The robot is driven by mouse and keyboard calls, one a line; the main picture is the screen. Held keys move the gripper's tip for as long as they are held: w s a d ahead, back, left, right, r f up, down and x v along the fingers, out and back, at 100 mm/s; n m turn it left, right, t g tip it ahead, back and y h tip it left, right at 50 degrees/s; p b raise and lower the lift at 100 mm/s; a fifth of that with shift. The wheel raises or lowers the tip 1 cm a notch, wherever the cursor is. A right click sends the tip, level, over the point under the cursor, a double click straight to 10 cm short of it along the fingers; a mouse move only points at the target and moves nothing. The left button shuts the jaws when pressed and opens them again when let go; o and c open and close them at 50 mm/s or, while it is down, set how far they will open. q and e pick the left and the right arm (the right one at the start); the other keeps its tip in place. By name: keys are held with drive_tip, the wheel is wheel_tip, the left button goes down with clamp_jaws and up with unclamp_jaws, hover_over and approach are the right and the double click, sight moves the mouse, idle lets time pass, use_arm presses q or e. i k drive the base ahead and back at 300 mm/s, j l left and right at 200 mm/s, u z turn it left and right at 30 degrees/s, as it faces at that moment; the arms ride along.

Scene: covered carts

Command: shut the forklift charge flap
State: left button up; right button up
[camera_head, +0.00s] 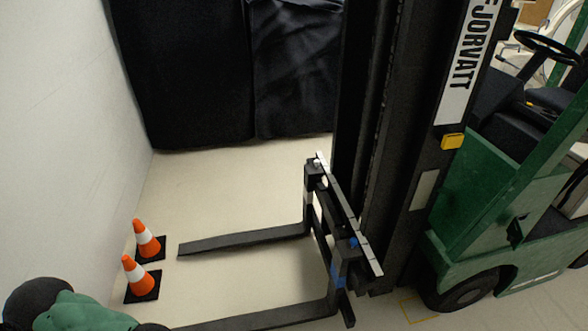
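A green forklift (500,192) with a black mast (375,150) stands on the right of the head view. On its green side body is a small dark fitting (518,232) with a jagged outline. It is too small to tell whether this is the charge flap or how far it stands open. Neither of my grippers is in view, so nothing of mine is seen touching the forklift.
Two black forks (245,239) reach left, low over the pale floor. Two orange and white cones (146,240) stand near the left wall (65,130). Black covers (215,75) hang at the back. Pale floor is clear between the covers and the forks.

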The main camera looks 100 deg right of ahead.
sight(516, 236)
drive_tip(key=z, duration=4.85)
